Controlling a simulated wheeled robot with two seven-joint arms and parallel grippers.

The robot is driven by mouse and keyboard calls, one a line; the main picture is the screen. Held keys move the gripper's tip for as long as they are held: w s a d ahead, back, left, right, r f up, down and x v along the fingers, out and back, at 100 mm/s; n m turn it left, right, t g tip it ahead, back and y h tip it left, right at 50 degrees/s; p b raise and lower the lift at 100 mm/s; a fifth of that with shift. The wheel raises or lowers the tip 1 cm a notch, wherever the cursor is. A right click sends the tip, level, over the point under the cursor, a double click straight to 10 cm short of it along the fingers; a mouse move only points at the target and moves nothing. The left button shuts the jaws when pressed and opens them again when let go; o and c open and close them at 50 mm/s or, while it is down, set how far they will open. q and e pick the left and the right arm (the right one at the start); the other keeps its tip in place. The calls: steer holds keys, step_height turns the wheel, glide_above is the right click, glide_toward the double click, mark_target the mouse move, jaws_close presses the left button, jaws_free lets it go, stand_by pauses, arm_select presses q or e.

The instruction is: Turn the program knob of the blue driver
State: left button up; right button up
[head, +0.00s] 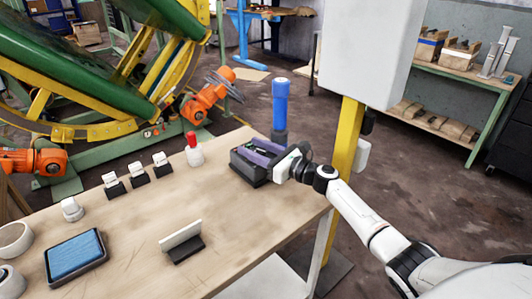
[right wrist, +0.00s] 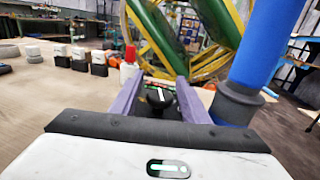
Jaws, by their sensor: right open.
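The blue driver (head: 280,105) stands upright at the back right of the table, with a blue body and a dark grey collar. It also shows at the right of the right wrist view (right wrist: 268,45). A black knob (right wrist: 160,98) with a white pointer line shows between my fingers in the right wrist view. A dark box (head: 243,166) lies in front of the driver. My right gripper (head: 258,149) is over this box, its two purple fingers open, one on each side of the knob. I cannot tell whether they touch it. My left gripper is out of view.
A red-topped white cylinder (head: 194,150) and several small black-and-white blocks (head: 138,174) stand along the table's back edge. A blue pad in a dark tray (head: 103,258) and a card in a dark holder (head: 188,252) are nearer. The middle of the table (head: 140,225) is clear.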

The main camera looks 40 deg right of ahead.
mark_target(265, 153)
steer(key=v, duration=0.9)
steer(key=shift+s, duration=0.1)
